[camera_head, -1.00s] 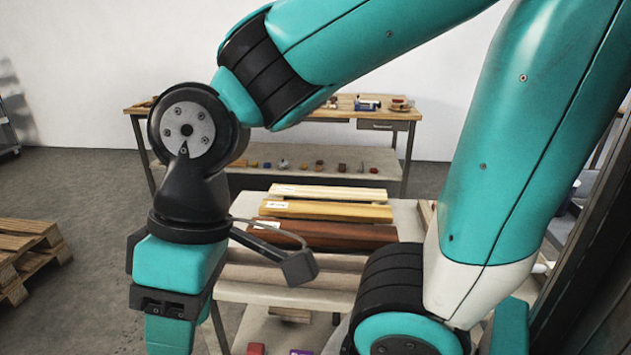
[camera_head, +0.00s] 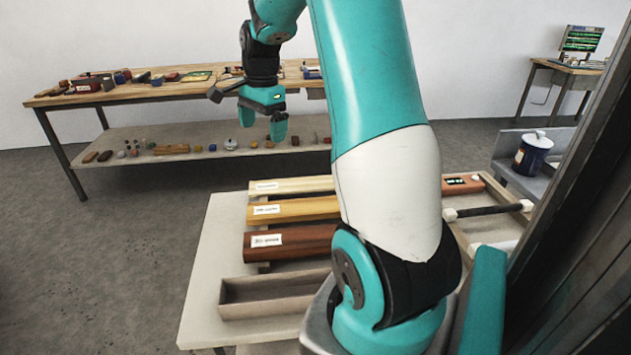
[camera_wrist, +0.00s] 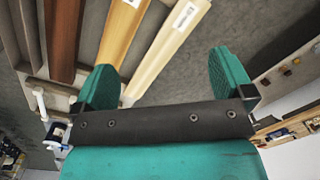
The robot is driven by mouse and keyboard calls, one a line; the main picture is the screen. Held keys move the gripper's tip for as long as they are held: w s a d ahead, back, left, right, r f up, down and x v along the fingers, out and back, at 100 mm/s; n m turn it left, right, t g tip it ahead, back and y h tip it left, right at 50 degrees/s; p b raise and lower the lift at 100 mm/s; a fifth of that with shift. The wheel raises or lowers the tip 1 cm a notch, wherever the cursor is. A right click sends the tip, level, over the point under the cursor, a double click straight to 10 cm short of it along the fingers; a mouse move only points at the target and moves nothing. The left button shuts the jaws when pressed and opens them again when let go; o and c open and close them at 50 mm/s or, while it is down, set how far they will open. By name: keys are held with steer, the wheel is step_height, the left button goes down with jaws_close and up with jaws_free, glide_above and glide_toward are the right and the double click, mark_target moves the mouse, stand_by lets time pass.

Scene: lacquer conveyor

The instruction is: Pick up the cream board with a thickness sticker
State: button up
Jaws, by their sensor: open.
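The cream board (camera_head: 300,185) lies farthest back of three boards on the near table, with a white sticker (camera_head: 267,186) at its left end. My arm hides its right part in the head view. In the wrist view the cream board (camera_wrist: 160,58) runs slantwise between my two fingers, and its sticker (camera_wrist: 185,14) is at the top. The print is too small to read. My gripper (camera_head: 263,125) is open and empty, pointing down, apart from the board and beyond it in the head view. Its fingers also show in the wrist view (camera_wrist: 168,80).
A yellow-brown board (camera_head: 292,208) and a dark red board (camera_head: 300,242), both with white stickers, lie nearer. An open tray (camera_head: 265,308) is at the front. A long workbench (camera_head: 150,92) with small items stands behind. A blue pot (camera_head: 532,155) is at the right.

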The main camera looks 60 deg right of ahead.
steer(key=s+d+f+m, duration=0.2)
steer(key=s+d+m, duration=0.15)
steer(key=d, duration=0.35)
steer(key=s+d+f+m, duration=0.2)
steer(key=d+m, duration=0.3)
steer(key=d, duration=0.2)
steer(key=p, duration=0.2)
glide_above(316, 182)
steer(key=shift+g, duration=0.3)
steer(key=f, duration=1)
steer(key=shift+w+d+f, duration=0.1)
steer(key=shift+w+f, duration=0.1)
steer(key=f, duration=0.1)
steer(key=f+p, duration=0.1)
steer(key=f, duration=0.1)
steer(key=f+p, duration=0.1)
steer(key=shift+s+f, duration=0.3)
steer(key=shift+f, duration=0.55)
steer(key=c, duration=1.1)
